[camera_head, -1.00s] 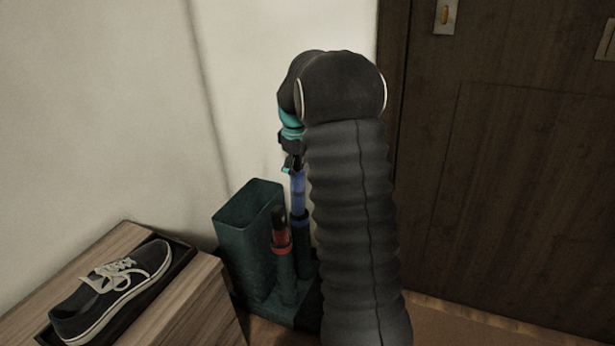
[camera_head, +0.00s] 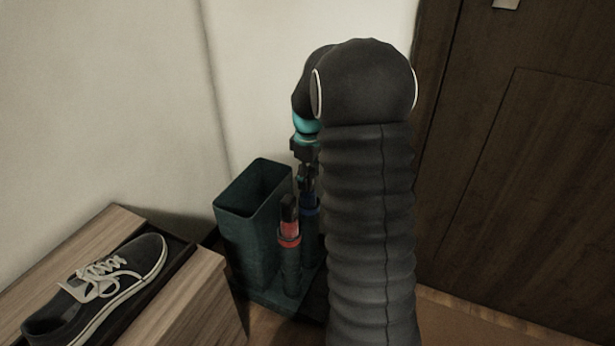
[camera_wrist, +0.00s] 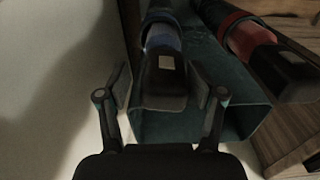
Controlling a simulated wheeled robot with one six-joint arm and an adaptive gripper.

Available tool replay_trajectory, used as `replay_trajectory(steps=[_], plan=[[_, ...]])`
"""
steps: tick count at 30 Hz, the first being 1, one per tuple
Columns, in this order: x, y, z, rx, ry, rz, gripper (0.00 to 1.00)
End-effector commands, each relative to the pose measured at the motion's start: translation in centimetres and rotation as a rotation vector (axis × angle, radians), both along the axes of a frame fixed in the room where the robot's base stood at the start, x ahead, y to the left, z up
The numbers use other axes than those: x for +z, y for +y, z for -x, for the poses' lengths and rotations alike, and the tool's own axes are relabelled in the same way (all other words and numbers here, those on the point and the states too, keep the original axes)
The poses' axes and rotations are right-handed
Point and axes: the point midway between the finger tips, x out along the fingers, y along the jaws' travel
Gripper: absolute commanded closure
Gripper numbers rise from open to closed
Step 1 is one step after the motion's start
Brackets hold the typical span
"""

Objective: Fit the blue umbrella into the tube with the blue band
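The blue umbrella (camera_wrist: 163,38) stands upright in the tube with the blue band (camera_head: 310,206), sunk so that mainly its black handle (camera_wrist: 165,80) and a short blue part show. The tube is partly hidden by my arm in the head view. My gripper (camera_wrist: 160,88) has its two fingers spread on either side of the black handle. A gap shows at the left finger; the right finger is close to the handle, and I cannot tell whether it touches. In the head view my gripper (camera_head: 306,172) is just above the tube.
A red umbrella (camera_head: 289,215) stands in the neighbouring red-banded tube (camera_head: 290,262). A tall dark-green square bin (camera_head: 247,225) is beside them, against the wall. A shoe (camera_head: 97,290) lies on a wooden bench (camera_head: 190,315) at left. A dark door (camera_head: 500,160) is at right.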

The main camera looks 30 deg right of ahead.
Motion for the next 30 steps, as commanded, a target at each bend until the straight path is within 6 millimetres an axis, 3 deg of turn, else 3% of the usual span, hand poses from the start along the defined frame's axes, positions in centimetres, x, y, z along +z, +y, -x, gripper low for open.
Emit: replay_trajectory(steps=[5, 18, 26, 30], plan=[[1.8, -0.1, 0.0, -0.001, -0.003, 0.001, 0.34], [9.9, 0.1, -0.1, 0.003, -0.002, 0.001, 0.34], [12.0, 0.2, 0.0, 0.001, -0.003, 0.002, 0.34], [13.6, 1.6, 1.3, -0.030, -0.030, 0.009, 0.34]])
